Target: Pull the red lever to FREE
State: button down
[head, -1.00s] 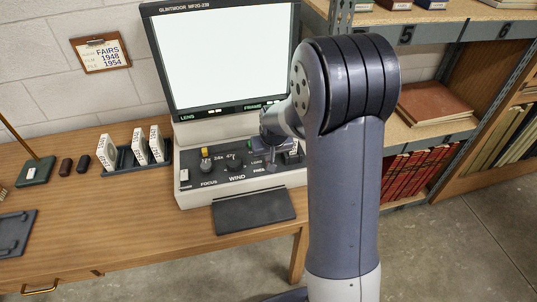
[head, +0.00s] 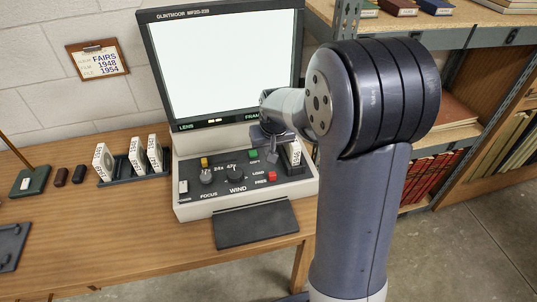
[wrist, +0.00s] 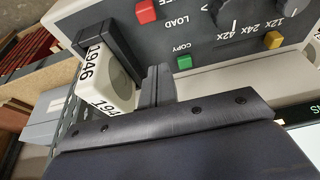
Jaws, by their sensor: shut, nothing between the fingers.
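The red lever's cap (head: 272,176) shows on the sloped dark panel of the microfilm reader (head: 192,212), beside the LOAD and FREE labels. I cannot tell exactly which label the lever lines up with. My gripper (head: 270,148) is above the back right of the panel, behind the red cap and apart from it. Its fingers (wrist: 158,84) are shut and empty in the wrist view.
A white film box marked 1946 (wrist: 118,88) stands right of the lever, close to my fingers. A green COPY button (wrist: 184,62), a yellow button (head: 204,162) and dark knobs share the panel. The lit screen (head: 228,65) rises behind. A dark plate (head: 255,224) lies in front.

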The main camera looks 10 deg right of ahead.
jog(key=shift+v, duration=2.05)
jog(key=x, duration=0.5)
jog(key=shift+f, duration=0.25)
jog(key=w+f+p, duration=0.1)
jog(key=w+f, duration=0.3)
jog(key=shift+w+f, duration=0.15)
jog(key=shift+f, duration=0.05)
jog(key=shift+w+r, duration=0.35)
jog(key=shift+w, duration=0.2)
jog(key=v, duration=0.4)
jog(key=shift+s+b, duration=0.15)
jog(key=shift+b, duration=0.2)
jog(key=shift+v, duration=0.75)
